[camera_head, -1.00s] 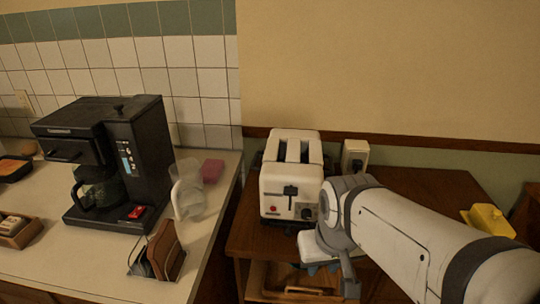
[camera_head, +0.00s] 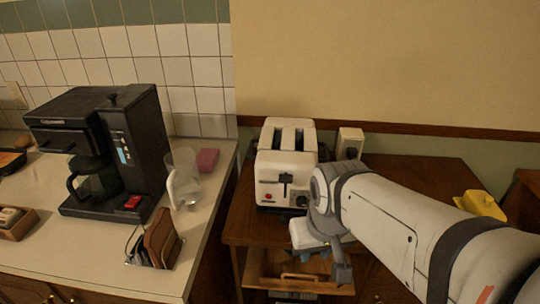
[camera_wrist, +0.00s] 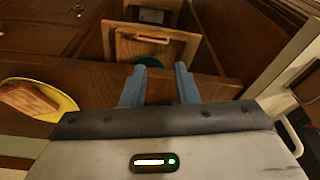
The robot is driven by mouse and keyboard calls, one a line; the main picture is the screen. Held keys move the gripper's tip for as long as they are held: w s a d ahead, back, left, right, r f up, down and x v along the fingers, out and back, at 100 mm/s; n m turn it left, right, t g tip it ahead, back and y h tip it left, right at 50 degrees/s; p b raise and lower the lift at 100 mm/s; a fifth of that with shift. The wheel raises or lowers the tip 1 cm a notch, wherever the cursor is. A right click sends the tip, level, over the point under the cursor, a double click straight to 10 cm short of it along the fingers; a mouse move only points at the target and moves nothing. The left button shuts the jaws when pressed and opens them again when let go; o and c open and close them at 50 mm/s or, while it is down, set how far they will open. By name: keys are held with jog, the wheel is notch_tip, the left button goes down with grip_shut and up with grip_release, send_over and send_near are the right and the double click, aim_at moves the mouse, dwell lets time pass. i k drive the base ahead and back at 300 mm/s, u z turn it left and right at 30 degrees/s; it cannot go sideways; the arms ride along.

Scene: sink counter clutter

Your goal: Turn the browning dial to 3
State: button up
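The white toaster (camera_head: 268,170) stands on the brown wooden cabinet, right of the counter. Its front has a black lever (camera_head: 286,180), a red button and a dark round browning dial (camera_head: 302,200) at the lower right. The dial's marks and setting are too small to read. My gripper (camera_head: 318,256) is in front of and below the dial, apart from it, pointing down. In the wrist view its two blue fingers (camera_wrist: 158,72) are spread with nothing between them. The dial is not identifiable in the wrist view.
A panel with a wooden handle (camera_head: 303,276) is below the toaster. A black coffee maker (camera_head: 140,150), clear pitcher (camera_head: 184,180) and brown holder (camera_head: 162,240) are on the left counter. A yellow object (camera_head: 480,204) lies right. The wrist view shows bread on a yellow plate (camera_wrist: 66,101).

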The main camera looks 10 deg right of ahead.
aim_at(302, 201)
jog(key=z, duration=1.4)
jog(key=k, duration=1.85)
jog(key=u, duration=1.3)
jog(key=i, duration=1)
jog(key=u, duration=0.05)
